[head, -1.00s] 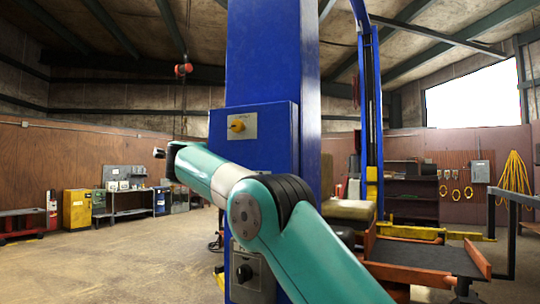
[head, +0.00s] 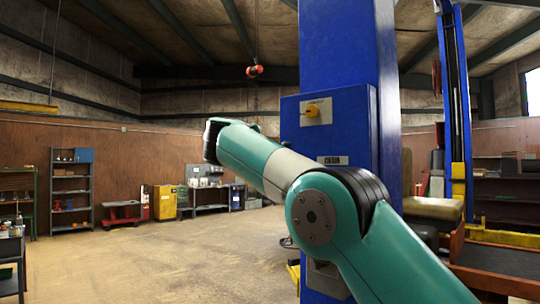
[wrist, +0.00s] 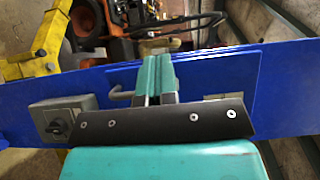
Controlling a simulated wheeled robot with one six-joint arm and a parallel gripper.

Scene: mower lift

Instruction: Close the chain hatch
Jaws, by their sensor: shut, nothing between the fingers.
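A flat blue panel, apparently the chain hatch (head: 300,140), is on the front of the tall blue column (head: 345,45) in the head view. It bears a pale label plate (head: 332,160). In the wrist view the hatch (wrist: 235,72) shows as a raised blue plate, with a grey hooked handle (wrist: 120,94) beside the fingers. I cannot tell how far the hatch stands open. My gripper (wrist: 157,60) is shut and empty, in front of the blue panel in the wrist view; contact is unclear. The head view does not show its fingers.
A grey switch box (wrist: 62,118) with a black knob is left of the handle in the wrist view. An orange mower (wrist: 125,45) and yellow lift parts (wrist: 40,45) lie beyond.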

